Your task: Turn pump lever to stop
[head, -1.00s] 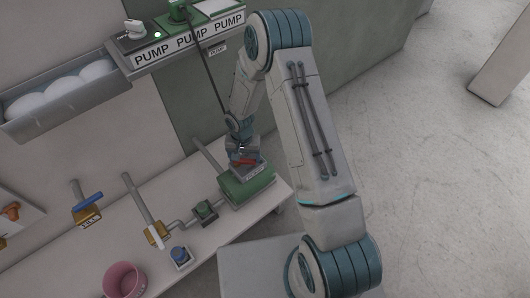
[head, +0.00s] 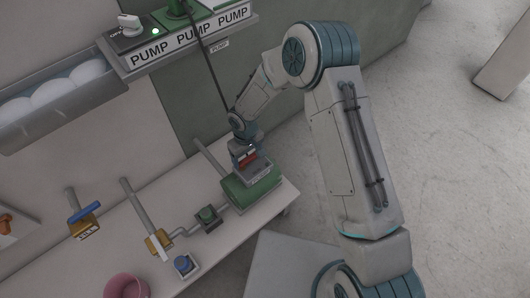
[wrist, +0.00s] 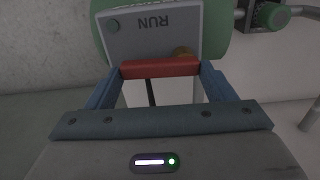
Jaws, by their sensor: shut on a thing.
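The pump lever is a red bar (wrist: 160,68), seen across the gap between my gripper's two blue fingers in the wrist view. In the head view the red lever (head: 247,158) shows just under my gripper (head: 248,153). My gripper (wrist: 159,72) is shut on the lever. A grey box (wrist: 150,33) reading RUN, upside down in the wrist view, lies beyond the lever, with a brass round part beside it. The box sits on the green pump body (head: 253,196) on the bench. The STOP marking is not readable.
The white bench (head: 225,255) carries a green-knobbed valve (head: 207,217), a blue button (head: 183,264), yellow-based valves and a pink cup (head: 126,287). A shelf labelled PUMP (head: 190,43) hangs above, with a dark cable running down. Open floor lies right.

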